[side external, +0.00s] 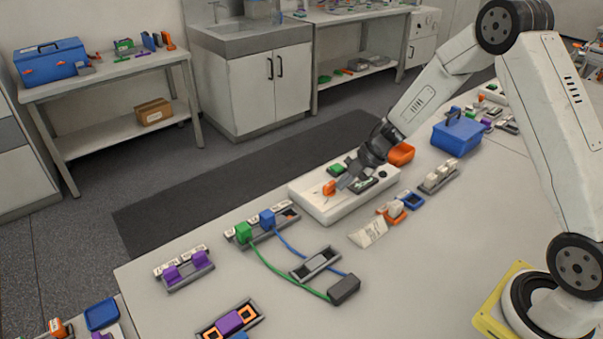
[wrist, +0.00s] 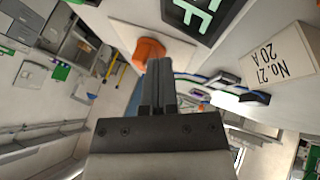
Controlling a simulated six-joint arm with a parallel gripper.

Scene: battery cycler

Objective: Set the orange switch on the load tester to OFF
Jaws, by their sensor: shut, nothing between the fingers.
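The load tester (side external: 318,208) is a white box on the bench in the side view. The orange switch (side external: 329,188) sits on its top toward the left end and shows as an orange block in the wrist view (wrist: 148,50). My gripper (side external: 345,181) is shut and empty, its fingertips right beside the switch. In the wrist view my fingertips (wrist: 159,66) point at the switch and overlap its lower right edge; I cannot tell whether they touch. A dark display (wrist: 197,12) with green characters is next to the switch. The switch's position marks are not readable.
Green and blue plugs (side external: 244,231) with cables stand left of the tester, leading to a dark block (side external: 344,289). A paper card (side external: 369,232) and an orange holder (side external: 396,212) lie in front. A blue box (side external: 456,135) stands behind right. The front right bench is clear.

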